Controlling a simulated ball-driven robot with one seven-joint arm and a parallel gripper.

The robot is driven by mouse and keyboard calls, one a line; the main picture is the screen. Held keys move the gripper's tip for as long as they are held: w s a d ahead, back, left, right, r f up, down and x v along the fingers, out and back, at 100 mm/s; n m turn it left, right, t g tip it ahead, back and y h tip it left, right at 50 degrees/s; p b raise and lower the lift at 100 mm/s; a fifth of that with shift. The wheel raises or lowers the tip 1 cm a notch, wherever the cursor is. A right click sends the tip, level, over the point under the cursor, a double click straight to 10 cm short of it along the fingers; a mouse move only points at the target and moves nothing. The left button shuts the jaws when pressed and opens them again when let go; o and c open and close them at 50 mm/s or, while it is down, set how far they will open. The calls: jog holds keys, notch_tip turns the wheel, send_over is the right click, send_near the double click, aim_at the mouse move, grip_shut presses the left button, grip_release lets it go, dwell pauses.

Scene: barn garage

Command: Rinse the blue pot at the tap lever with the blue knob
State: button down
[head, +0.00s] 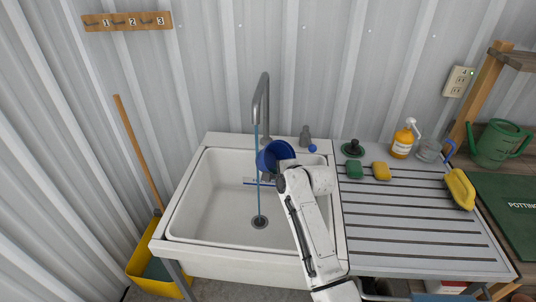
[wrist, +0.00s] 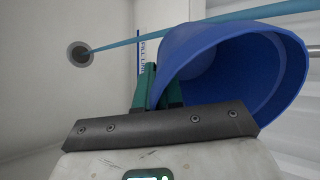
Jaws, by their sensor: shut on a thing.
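The blue pot (head: 273,155) is in my gripper (head: 282,170), above the sink and near the tap (head: 263,100). A thin blue stream of water (head: 258,185) falls from the spout to the drain, passing along the pot's left side. In the wrist view the green fingers (wrist: 158,88) are shut on the wall of the pot (wrist: 205,60), which is tilted with its open mouth to the right. The stream also shows there (wrist: 120,43), close by the rim; I cannot tell whether it touches the pot. The tap lever's blue knob (head: 312,148) is right of the pot, beside a grey fitting (head: 305,133).
The white sink (head: 190,215) is otherwise empty. A yellow bucket (head: 140,268) stands left.

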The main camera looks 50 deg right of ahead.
jog(key=shift+s+a+p, duration=0.15)
jog(key=shift+s+p, duration=0.45)
jog(key=shift+s, duration=0.4)
jog(key=shift+s+a+p, duration=0.2)
jog(key=shift+s+p, duration=0.35)
jog(key=shift+s, duration=0.4)
jog(key=shift+s+a+p, duration=0.15)
jog(key=shift+s+p, duration=0.45)
jog(key=shift+s, duration=0.4)
jog(key=d+p+v, duration=0.1)
jog(key=p+v, duration=0.1)
jog(key=v, duration=0.4)
jog(key=shift+a+r, duration=0.35)
jog(key=shift+r, duration=0.05)
